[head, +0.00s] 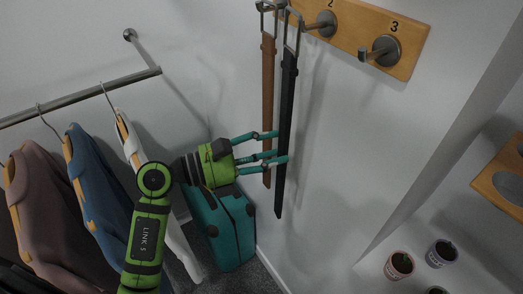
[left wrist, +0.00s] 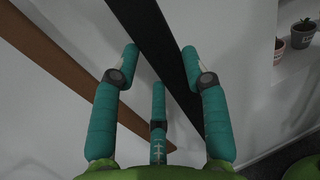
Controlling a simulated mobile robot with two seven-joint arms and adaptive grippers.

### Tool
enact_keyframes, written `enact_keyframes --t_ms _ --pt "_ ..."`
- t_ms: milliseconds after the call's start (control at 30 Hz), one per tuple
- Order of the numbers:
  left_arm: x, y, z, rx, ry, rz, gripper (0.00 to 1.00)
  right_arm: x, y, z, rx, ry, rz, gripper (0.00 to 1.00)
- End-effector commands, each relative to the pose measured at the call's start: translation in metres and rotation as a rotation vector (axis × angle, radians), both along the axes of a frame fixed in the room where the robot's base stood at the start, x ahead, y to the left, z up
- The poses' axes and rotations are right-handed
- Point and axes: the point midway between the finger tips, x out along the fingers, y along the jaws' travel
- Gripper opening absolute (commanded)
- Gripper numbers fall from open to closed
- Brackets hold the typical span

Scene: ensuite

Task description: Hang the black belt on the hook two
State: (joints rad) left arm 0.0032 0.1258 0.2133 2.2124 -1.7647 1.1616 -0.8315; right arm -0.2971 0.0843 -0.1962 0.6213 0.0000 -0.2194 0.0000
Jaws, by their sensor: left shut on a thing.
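The black belt (head: 286,110) hangs long and nearly straight, tilted slightly, with its metal buckle (head: 292,32) at the top. The buckle is close to the tip of hook two (head: 324,25), under the number 2 on the wooden board; I cannot tell if it touches the peg. My left gripper (head: 278,149) is shut on the black belt at its lower half. In the left wrist view the black strap (left wrist: 165,50) passes between the fingers (left wrist: 160,65). My right gripper is not in view.
A brown belt (head: 268,100) hangs just left of the black one. Hook three (head: 382,50) is bare, at right on the board (head: 410,55). Clothes (head: 95,180) hang on a rail at left. A teal suitcase (head: 225,232) stands below. Small pots (head: 399,265) are at lower right.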

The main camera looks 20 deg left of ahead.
Motion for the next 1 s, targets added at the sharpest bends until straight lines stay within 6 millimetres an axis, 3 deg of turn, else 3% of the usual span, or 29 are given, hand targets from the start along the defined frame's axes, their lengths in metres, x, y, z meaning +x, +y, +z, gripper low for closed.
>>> enact_keyframes --t_ms 367,500,1000 --pt "0.018 -0.015 -0.001 -0.002 -0.001 -0.001 0.08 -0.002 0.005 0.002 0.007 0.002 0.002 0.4" --pt "0.023 -0.018 -0.01 0.0 -0.001 -0.002 0.08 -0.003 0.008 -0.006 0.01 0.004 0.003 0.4" --pt "0.028 -0.023 -0.019 -0.002 -0.001 -0.001 0.08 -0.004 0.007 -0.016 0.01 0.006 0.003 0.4"
